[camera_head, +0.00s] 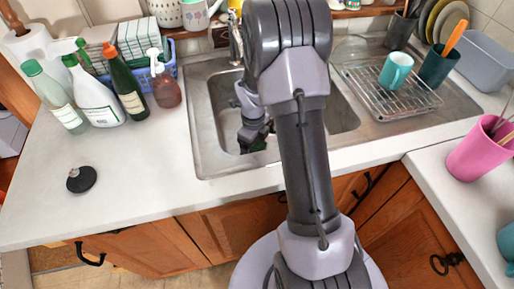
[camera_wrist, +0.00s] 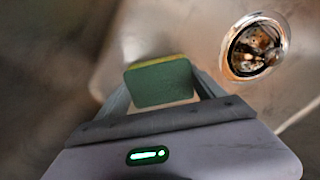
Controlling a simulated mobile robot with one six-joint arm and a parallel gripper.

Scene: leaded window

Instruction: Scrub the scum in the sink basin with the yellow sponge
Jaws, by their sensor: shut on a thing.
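My gripper (camera_wrist: 160,88) is shut on the sponge (camera_wrist: 163,82), which shows a green scrub face and a thin yellow edge between the two fingers. In the head view my gripper (camera_head: 254,139) is down inside the left part of the sink basin (camera_head: 205,125), partly hidden by my arm. The wrist view shows the steel basin floor beyond the sponge, with the round drain (camera_wrist: 254,48) to the upper right. Brownish, blurred patches show on the steel at left; I cannot tell whether they are scum or reflections. Contact between sponge and basin is unclear.
Several bottles (camera_head: 95,101) and a blue basket (camera_head: 153,84) stand left of the sink. A black stopper (camera_head: 81,179) lies on the counter (camera_head: 145,175). A wire rack (camera_head: 385,98) with a teal mug (camera_head: 396,70) is on the right drainboard. The front left counter is mostly clear.

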